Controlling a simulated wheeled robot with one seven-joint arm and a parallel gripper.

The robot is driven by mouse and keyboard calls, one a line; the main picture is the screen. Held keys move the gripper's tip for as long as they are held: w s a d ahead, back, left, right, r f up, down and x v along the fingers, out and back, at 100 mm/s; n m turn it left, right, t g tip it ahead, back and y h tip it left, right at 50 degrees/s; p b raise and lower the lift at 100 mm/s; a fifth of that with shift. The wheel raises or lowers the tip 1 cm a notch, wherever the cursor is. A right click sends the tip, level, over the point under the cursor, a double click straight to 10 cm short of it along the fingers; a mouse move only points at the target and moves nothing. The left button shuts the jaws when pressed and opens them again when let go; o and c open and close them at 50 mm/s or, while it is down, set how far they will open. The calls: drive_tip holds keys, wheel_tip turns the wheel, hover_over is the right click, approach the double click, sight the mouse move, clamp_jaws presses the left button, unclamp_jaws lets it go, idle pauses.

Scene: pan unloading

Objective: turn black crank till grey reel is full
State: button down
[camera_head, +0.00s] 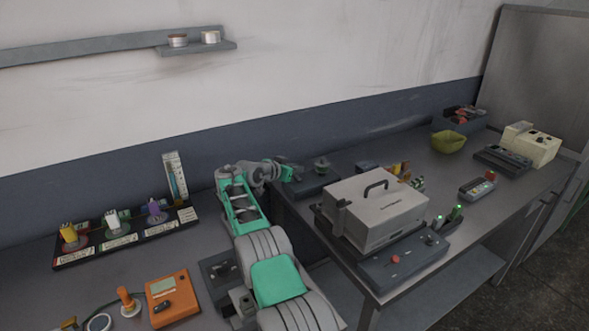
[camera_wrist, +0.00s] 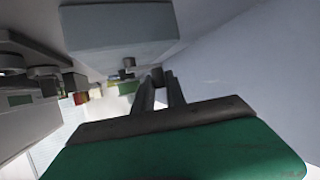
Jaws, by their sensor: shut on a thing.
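A dark box (camera_head: 318,184) stands at the left end of the right-hand bench, by the wall, with a small grey round part, seemingly the grey reel (camera_head: 321,163), on top. How much is wound on it is too small to tell. My gripper (camera_head: 296,172) is at the box's left side. In the wrist view my gripper's two fingers (camera_wrist: 166,86) are close together on a small dark piece, seemingly the handle of the black crank (camera_wrist: 157,75). The rest of the crank is hidden or too small to make out. A pale grey block (camera_wrist: 120,32) fills the top of that view.
A large grey case (camera_head: 374,207) with a black handle stands right of the box, a control panel (camera_head: 403,261) before it. On the left bench are a labelled rack (camera_head: 125,240) and an orange box (camera_head: 172,297).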

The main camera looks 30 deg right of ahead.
drive_tip(key=c, duration=1.4)
unclamp_jaws()
drive_tip(key=shift+o, duration=0.2)
drive_tip(key=b+v, duration=0.2)
drive_tip(key=v, duration=0.6)
drive_tip(key=d+n+p, duration=0.1)
drive_tip(key=d+r+n+t+p, duration=0.1)
drive_tip(key=d+r+p, duration=0.1)
drive_tip(key=p, duration=0.1)
drive_tip(key=shift+w+d+n+t, duration=0.3)
drive_tip(key=shift+w+n+t, duration=0.1)
drive_tip(key=d+n+t+p, duration=0.1)
drive_tip(key=n+t+y+p, duration=0.1)
drive_tip(key=shift+s+d+y+p, duration=0.2)
drive_tip(key=shift+d+y+p, duration=0.1)
drive_tip(key=shift+d+p, duration=0.05)
drive_tip(key=s+t+y+p, duration=0.1)
drive_tip(key=s+a+f+n+t+y+p, duration=0.1)
drive_tip(key=s+a+n+y+p, duration=0.1)
drive_tip(key=shift+s+f+t+p, duration=0.2)
drive_tip(key=shift+s+t+p, duration=0.2)
drive_tip(key=shift+a+f, duration=0.15)
drive_tip(key=shift+f, duration=0.1)
drive_tip(key=x, duration=0.2)
drive_tip(key=p+x, duration=0.1)
drive_tip(key=x, duration=0.4)
drive_tip(key=shift+w+f+p, duration=0.25)
drive_tip(key=shift+f+p, duration=0.15)
